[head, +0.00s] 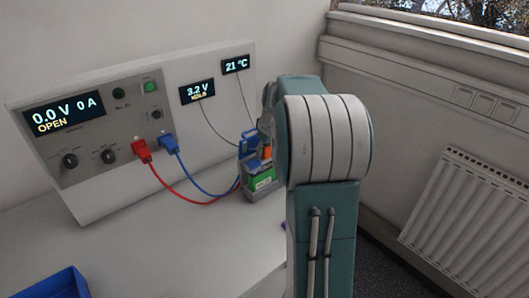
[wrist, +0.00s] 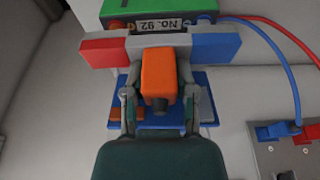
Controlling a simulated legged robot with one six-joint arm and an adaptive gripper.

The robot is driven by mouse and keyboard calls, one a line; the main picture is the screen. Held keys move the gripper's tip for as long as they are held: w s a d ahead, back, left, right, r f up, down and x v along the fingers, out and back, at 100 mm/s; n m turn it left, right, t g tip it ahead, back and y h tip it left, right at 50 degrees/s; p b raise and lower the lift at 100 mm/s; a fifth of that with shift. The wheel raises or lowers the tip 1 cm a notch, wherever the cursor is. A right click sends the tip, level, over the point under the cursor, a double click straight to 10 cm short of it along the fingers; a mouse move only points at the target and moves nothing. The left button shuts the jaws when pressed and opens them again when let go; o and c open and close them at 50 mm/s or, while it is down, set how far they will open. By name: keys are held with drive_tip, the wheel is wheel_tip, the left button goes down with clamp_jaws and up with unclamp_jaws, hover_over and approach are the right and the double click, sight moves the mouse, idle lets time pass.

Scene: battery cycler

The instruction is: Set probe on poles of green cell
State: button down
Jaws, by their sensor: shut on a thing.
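The green cell (wrist: 172,6) is at the top of the wrist view, with a "No. 92" plate on its near side. In the head view the green cell (head: 263,181) sits in a grey holder, partly behind my arm. The probe has an orange handle (wrist: 158,75) and a grey crossbar with a red end (wrist: 104,52) and a blue end (wrist: 215,47). My gripper (wrist: 160,88) is shut on the orange handle, one finger on each side. The crossbar appears just below the green cell in the wrist view; whether they touch, I cannot tell.
A blue body (wrist: 202,100) lies beneath the gripper. Red and blue cables run from the cycler panel (head: 125,120) toward the green cell. The panel reads 0.0 V, 0 A, OPEN; a small display (head: 197,91) reads 3.2 V HOLD. A blue bin (head: 50,287) stands front left.

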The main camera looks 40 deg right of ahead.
drive_tip(key=shift+r, duration=3.1)
